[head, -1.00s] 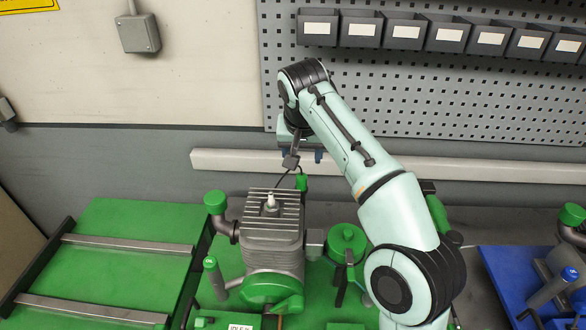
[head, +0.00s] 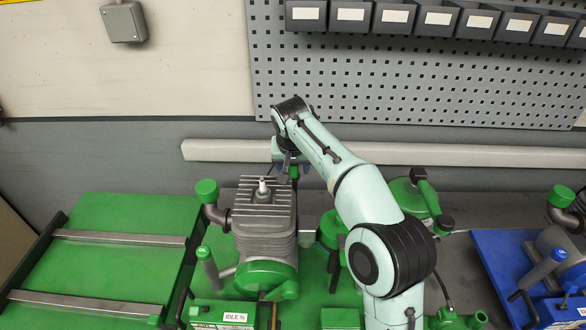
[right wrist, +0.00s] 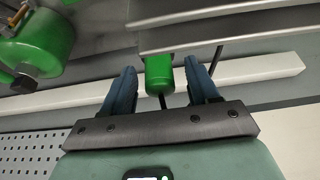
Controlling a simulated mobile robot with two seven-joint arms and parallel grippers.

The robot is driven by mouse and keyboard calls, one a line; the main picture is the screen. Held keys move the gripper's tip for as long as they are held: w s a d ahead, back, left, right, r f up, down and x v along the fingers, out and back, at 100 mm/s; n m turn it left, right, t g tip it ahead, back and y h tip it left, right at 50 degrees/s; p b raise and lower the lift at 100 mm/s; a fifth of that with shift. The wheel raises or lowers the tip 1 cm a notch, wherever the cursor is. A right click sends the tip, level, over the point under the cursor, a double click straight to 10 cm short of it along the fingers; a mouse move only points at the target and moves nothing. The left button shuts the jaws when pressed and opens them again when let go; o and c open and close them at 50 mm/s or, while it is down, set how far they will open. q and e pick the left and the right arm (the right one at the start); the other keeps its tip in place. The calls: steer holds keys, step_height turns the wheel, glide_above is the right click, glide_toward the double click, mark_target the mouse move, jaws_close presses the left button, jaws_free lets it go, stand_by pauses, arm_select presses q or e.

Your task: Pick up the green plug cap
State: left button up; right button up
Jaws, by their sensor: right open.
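The green plug cap (head: 294,172) stands behind the finned engine cylinder (head: 264,222), close to its top, with a spark plug (head: 263,190) on the cylinder's top. In the right wrist view the green plug cap (right wrist: 159,74) shows between the two blue fingers, with a gap on both sides and a dark lead below it. My right gripper (head: 291,167) is open around or just above the cap; the head view does not settle the exact height. My left gripper is not in view.
The engine's fins (right wrist: 215,38) lie close beside the fingers in the right wrist view. A white rail (head: 225,150) runs along the wall behind. A green platform (head: 120,260) is at left, a blue base (head: 505,265) at right. Small grey bins (head: 350,14) hang above.

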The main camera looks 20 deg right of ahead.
steer(key=c, duration=1.1)
steer(key=shift+r, duration=0.5)
step_height(320, 180, up, 7)
steer(key=shift+w+f+p, duration=0.15)
steer(key=shift+p, duration=0.4)
steer(key=shift+s+r, duration=0.2)
steer(key=shift+r, duration=0.45)
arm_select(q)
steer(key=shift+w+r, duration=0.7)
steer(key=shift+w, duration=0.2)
arm_select(e)
steer(key=shift+w+r, duration=0.1)
steer(key=shift+r, duration=0.35)
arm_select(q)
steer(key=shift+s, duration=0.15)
